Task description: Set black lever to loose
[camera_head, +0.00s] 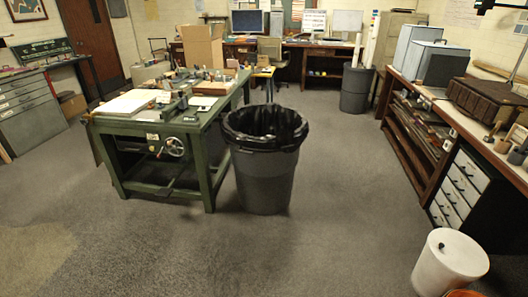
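I cannot pick out a black lever with certainty at this size. A green workbench (207,165) stands left of the middle, with a round handwheel (174,146) on its front side. A small dark part (159,152) sits just left of the wheel; I cannot tell whether it is a lever or how it is set. Neither of my grippers is in view.
A grey bin with a black liner (264,180) stands against the bench's right side. A white bucket (449,262) is at the lower right. A long wooden shelf counter (408,140) runs along the right. The carpet (150,250) in front is clear.

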